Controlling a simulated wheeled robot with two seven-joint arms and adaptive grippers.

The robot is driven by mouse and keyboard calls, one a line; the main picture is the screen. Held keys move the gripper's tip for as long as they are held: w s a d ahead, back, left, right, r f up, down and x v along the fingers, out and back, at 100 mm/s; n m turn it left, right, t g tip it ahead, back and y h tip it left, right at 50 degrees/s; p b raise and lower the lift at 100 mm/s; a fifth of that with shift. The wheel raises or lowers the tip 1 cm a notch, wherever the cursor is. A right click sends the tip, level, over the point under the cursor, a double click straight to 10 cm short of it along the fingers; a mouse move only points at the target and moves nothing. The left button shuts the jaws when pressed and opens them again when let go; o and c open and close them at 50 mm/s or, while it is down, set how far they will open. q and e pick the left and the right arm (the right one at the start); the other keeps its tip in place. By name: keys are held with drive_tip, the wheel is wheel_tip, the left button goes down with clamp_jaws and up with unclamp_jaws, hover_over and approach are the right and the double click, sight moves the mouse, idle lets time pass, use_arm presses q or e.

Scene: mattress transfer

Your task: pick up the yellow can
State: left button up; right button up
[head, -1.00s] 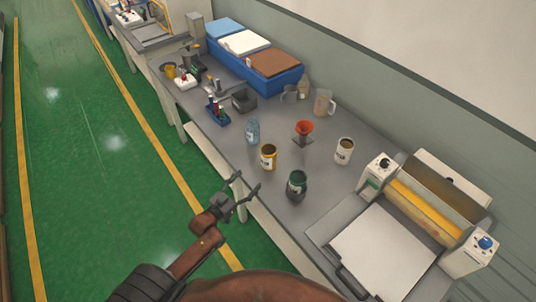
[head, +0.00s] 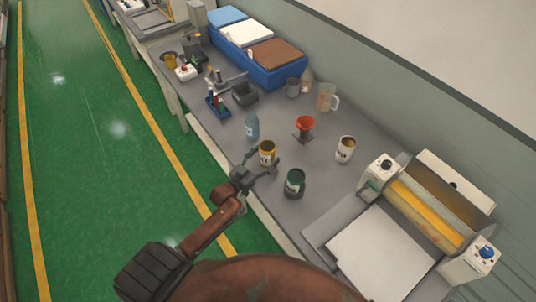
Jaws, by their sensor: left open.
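The yellow can (head: 267,155) stands upright on the grey bench, with a dark open top and a pale label. My left gripper (head: 263,162) is open, its two fingers reaching in from the lower left toward the can. One finger shows on the can's left side and the other in front of its lower right. I cannot tell whether either finger touches it. My right gripper is not in the head view.
A dark green can (head: 295,184) stands close to the right of my gripper. A blue bottle (head: 252,127) is behind the yellow can. A roller machine (head: 425,215) fills the bench's near end.

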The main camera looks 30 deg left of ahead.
use_arm(q)
drive_tip(key=shift+w, duration=0.35)
drive_tip(key=shift+d, duration=0.1)
drive_tip(key=c, duration=1.4)
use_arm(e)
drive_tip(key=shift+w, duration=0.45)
use_arm(q)
drive_tip(key=shift+c, duration=0.2)
drive_tip(key=shift+r, duration=0.15)
